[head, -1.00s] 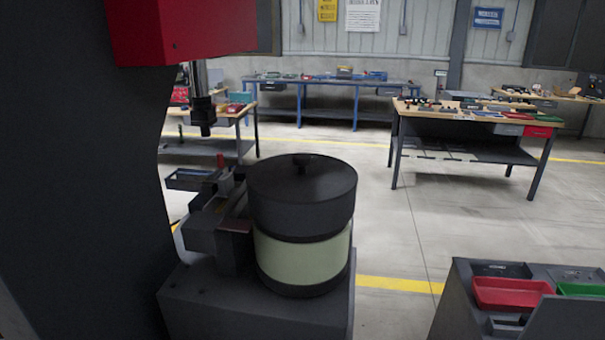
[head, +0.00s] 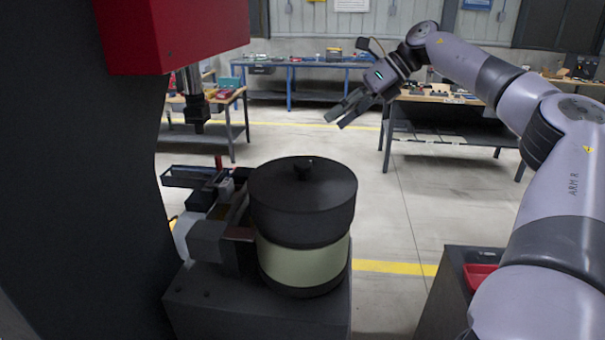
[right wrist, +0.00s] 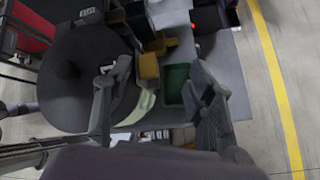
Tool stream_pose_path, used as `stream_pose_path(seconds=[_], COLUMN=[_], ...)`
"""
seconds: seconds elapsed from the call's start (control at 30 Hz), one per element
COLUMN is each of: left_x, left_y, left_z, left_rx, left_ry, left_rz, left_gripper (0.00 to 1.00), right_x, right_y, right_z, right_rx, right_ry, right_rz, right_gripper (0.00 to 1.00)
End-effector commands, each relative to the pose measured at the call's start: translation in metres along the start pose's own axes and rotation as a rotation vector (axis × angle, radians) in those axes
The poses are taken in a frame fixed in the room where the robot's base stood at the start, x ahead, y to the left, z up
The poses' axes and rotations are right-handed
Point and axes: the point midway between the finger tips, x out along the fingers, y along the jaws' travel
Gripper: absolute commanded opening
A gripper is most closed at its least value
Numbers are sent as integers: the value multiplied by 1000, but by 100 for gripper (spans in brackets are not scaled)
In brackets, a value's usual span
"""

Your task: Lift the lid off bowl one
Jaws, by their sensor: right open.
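Bowl one (head: 303,265) is a round drum with a pale green band, on a dark grey machine base. Its black lid (head: 280,205) sits flat on top, with a small knob (head: 304,168) in the middle. My right gripper (head: 336,117) is open and empty, above and beyond the lid in the head view, with its fingers pointing down and left. In the right wrist view the lid (right wrist: 72,100) and its knob (right wrist: 68,70) lie left of the open fingers (right wrist: 160,68). Nothing is between the fingers. My left gripper is not in view.
A tall dark machine column with a red housing (head: 175,35) stands at the left, with a black spindle (head: 197,108) hanging from it. A dark feeder track (head: 212,235) adjoins the bowl's left side. A red tray (head: 480,278) is at the right. Workbenches stand behind.

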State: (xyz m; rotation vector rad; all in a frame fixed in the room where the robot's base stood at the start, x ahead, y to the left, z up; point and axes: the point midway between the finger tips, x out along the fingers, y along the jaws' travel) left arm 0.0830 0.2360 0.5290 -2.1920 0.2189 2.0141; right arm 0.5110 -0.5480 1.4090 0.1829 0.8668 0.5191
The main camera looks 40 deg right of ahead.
Motion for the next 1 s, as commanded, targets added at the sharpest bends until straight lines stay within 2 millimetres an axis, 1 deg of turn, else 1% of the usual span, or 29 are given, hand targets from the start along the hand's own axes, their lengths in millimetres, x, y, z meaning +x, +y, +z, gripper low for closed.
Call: stream_pose_path(seconds=[0.03, 0.07, 0.1, 0.17, 0.2, 0.3, 0.4, 0.53, 0.67, 0.77, 1.0], left_x=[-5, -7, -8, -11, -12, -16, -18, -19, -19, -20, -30], left_y=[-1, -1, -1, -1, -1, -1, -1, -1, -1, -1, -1], left_z=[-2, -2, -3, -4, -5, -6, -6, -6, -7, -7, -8], left_rx=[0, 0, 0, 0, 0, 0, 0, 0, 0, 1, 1], left_ry=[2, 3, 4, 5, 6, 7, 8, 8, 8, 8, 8], left_rz=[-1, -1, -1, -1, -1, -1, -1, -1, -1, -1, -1], left_gripper=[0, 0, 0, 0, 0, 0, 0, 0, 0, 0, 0], right_x=[-9, -12, -16, -23, -26, -34, -40, -44, -37, -25, 11], right_y=[31, 46, 67, 95, 112, 148, 172, 189, 190, 185, 171], right_z=[16, 21, 27, 34, 37, 42, 45, 45, 39, 29, 2], right_rx=[-97, -147, -213, -302, -354, -461, -533, -580, -592, -593, -591], right_ry=[87, 138, 206, 307, 370, 511, 614, 689, 711, 709, 708], right_rz=[-16, -23, -34, -50, -61, -88, -109, -125, -126, -124, -123], right_gripper=[50, 50, 50, 50, 50, 50, 50, 50, 50, 50, 50])
